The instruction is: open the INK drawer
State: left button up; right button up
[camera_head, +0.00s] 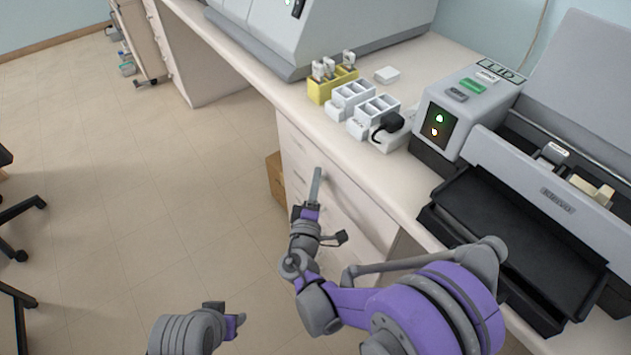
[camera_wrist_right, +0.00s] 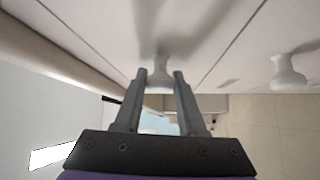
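The white drawer fronts (camera_head: 345,205) are under the bench, and no INK lettering is readable on them. My right gripper (camera_head: 317,173) is at these fronts. In the right wrist view the right gripper (camera_wrist_right: 160,73) has its two fingers apart, one on each side of a pale round knob (camera_wrist_right: 159,72). I cannot tell whether they touch the knob. The drawer behind this knob looks closed. My left gripper (camera_head: 236,324) is low in the head view, away from the drawers; its fingers do not show clearly.
A second knob (camera_wrist_right: 288,72) is on a neighbouring front in the wrist view. On the bench top stand a yellow rack (camera_head: 322,92), white racks (camera_head: 345,104) and a grey machine with a black tray (camera_head: 500,225). A cardboard box (camera_head: 275,178) is beside the drawers.

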grip_shut()
dwell(0.9)
